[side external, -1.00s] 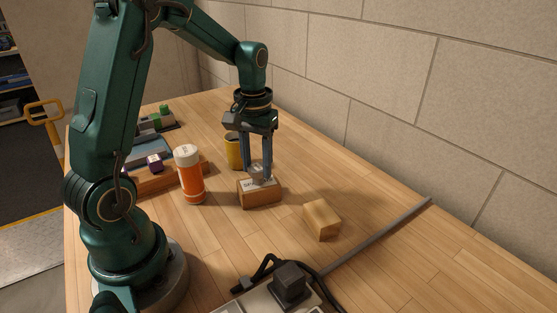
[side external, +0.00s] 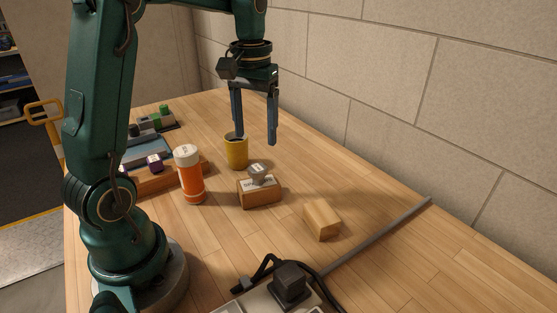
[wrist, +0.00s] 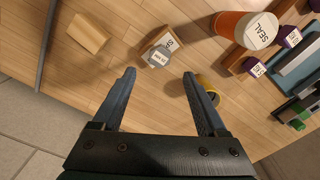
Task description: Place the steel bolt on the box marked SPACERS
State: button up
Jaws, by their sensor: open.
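The steel bolt (side external: 258,174) is a small grey piece standing on top of a wooden box (side external: 260,193) with a white label. In the wrist view the bolt (wrist: 158,57) sits on the box (wrist: 163,42), whose label is partly covered and cannot be read in full. My gripper (side external: 255,140) is open and empty, raised above and behind the box, clear of the bolt. In the wrist view my gripper's fingers (wrist: 162,78) are spread wide with nothing between them.
An orange bottle with a white cap (side external: 190,175) stands left of the box, and a yellow cup (side external: 236,153) behind it. A plain wooden block (side external: 322,219) lies to the right. A grey strip (side external: 380,236) and black cable (side external: 320,280) are at front right.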

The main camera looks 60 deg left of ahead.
jog(key=s+d+r+m+t, duration=0.25)
jog(key=s+d+r, duration=0.2)
jog(key=d, duration=0.25)
jog(key=s+d+f+m+t, duration=0.3)
jog(key=s+d+f, duration=0.1)
jog(key=s+d, duration=0.1)
jog(key=shift+s, duration=0.8)
